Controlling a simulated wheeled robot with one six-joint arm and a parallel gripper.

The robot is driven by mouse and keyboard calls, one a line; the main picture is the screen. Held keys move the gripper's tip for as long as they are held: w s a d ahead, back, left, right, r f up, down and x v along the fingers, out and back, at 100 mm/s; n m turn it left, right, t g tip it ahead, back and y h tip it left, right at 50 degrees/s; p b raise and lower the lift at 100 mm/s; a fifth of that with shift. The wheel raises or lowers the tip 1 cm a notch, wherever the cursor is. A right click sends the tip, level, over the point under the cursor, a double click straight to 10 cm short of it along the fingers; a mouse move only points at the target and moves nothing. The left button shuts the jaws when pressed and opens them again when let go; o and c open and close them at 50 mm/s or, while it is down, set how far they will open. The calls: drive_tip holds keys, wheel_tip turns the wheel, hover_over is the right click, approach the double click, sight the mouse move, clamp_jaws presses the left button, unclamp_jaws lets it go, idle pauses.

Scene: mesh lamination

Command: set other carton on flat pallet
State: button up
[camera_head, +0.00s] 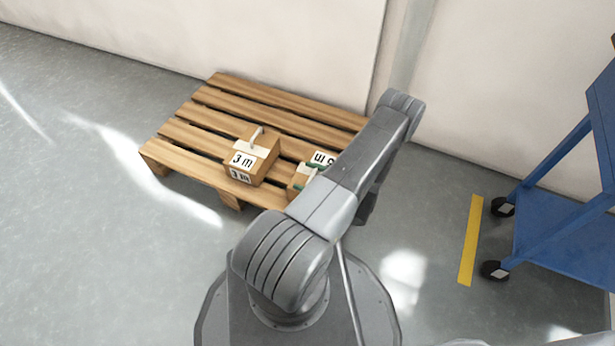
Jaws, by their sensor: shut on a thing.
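The flat wooden pallet (195,140) lies on the floor against the wall. A brown carton marked "3 m" (266,165), with a white handle-like piece on top, sits upright on its front part. The other carton (297,182), with a white label and green pieces on top, shows just to the right of it, over the pallet's front edge. My arm covers its right side. I cannot tell whether its underside touches the slats. My gripper is hidden behind my arm, so its jaws and its contact with this carton do not show.
The pallet's left and back slats are bare. A blue cart (560,235) on casters stands at the right, beside a yellow floor stripe (471,240). A pale wall (290,40) runs close behind the pallet. The floor at the left is clear.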

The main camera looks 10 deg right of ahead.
drive_tip(key=shift+f, duration=0.3)
drive_tip(key=o, duration=1.6)
drive_tip(key=shift+r, duration=0.1)
drive_tip(key=p+v, duration=0.1)
drive_tip(key=v, duration=1.2)
drive_tip(key=shift+s+d, duration=0.3)
